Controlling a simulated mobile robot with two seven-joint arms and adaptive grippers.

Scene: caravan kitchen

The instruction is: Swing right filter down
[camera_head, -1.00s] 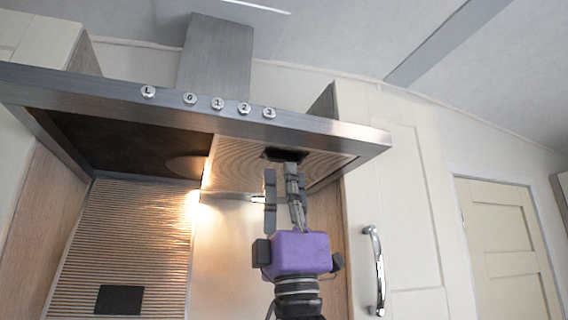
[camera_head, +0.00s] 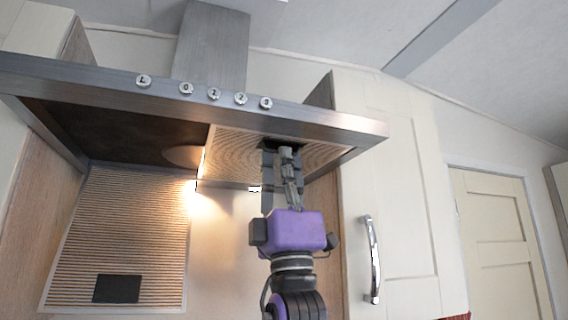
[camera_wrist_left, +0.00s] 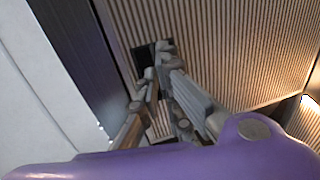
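The right filter (camera_head: 235,143) is a ribbed panel in the underside of the range hood (camera_head: 330,124), on the right half. It lies about level in the hood. Its black latch recess (camera_wrist_left: 142,66) shows in the left wrist view, partly covered by my fingertips. My left gripper (camera_head: 279,150) points up from below, with its fingertips at the recess. The fingers are a little apart, with a narrow gap between them; contact with the latch is hard to tell. My right gripper is not in view.
Another ribbed panel (camera_head: 170,235) with a black rectangle hangs down on the left, under the hood's dark open left half. A tall cream cupboard door (camera_head: 405,220) with a chrome handle (camera_head: 371,262) stands close to the right of my arm. A hood lamp glows beside the filter.

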